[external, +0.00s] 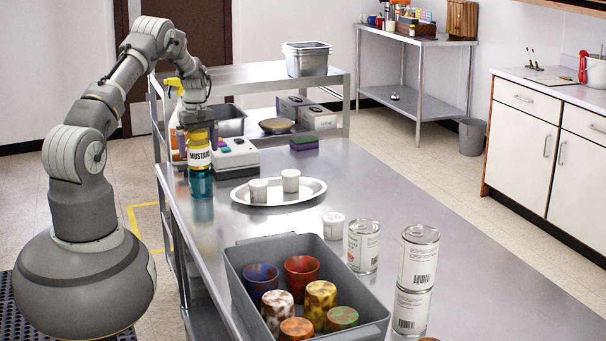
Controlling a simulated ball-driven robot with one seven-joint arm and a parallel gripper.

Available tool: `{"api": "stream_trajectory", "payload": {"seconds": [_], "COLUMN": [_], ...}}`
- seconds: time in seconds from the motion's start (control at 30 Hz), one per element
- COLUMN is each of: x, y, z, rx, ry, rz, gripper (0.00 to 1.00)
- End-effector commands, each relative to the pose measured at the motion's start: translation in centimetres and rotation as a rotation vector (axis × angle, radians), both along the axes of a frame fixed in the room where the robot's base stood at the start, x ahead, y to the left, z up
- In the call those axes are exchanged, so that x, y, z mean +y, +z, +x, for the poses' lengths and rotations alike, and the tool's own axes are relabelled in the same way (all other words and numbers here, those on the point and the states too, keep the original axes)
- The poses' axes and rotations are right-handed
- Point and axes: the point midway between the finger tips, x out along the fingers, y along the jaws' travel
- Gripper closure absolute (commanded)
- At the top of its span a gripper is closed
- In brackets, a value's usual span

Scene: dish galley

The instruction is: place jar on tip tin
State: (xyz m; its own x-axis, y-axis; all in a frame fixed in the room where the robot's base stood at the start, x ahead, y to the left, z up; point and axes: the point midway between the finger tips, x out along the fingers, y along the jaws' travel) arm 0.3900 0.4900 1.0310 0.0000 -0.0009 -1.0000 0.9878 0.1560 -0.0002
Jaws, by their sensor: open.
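The jar (198,150) has a yellow body and a white label reading "MUSTARD". It is upright at the far left end of the steel counter. A teal tin (200,184), which looks like the tip tin, stands on the counter directly below it. The jar appears to rest on the tin's top, with no gap that I can see. My gripper (197,124) points down at the jar's top and is open. Its fingertips are small and dark here, so I cannot tell whether they touch the jar.
A white and grey device (236,158) stands close right of the jar, and a spray bottle (174,100) behind it. An oval platter (240,196) holds two white cups. A grey bin (240,281) of coloured cups and several cans (363,247) stand nearer. The counter's right side is clear.

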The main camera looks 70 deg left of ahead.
Motion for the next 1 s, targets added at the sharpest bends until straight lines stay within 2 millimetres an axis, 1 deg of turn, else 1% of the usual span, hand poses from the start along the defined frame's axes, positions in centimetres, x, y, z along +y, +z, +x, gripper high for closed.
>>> {"api": "stream_trajectory", "payload": {"seconds": [0.07, 0.17, 0.4, 0.53, 0.6, 0.7, 0.93, 0.97, 1.0], "x": [0.0, 0.1, 0.1, 0.0, 0.0, 0.0, 0.0, -0.1, -0.3], "y": [0.8, 2.5, 8.3, 10.7, 11.4, 12.1, 12.3, 12.5, 13.1], "z": [0.0, 0.1, 0.1, 0.0, 0.0, 0.0, 0.0, 0.2, 0.7], "rx": [-0.001, -0.002, -0.002, -0.002, -0.001, 0.0, -0.001, -0.003, -0.012], "ry": [0.0, 0.0, -0.001, 0.0, 0.0, 0.0, -0.001, -0.005, -0.02], "rz": [0.001, 0.003, 0.003, 0.002, 0.001, 0.0, 0.001, 0.004, 0.013], "gripper": [0.0, 0.0, 0.0, 0.0, 0.0, 0.0, 0.0, 0.0, 0.0]}}
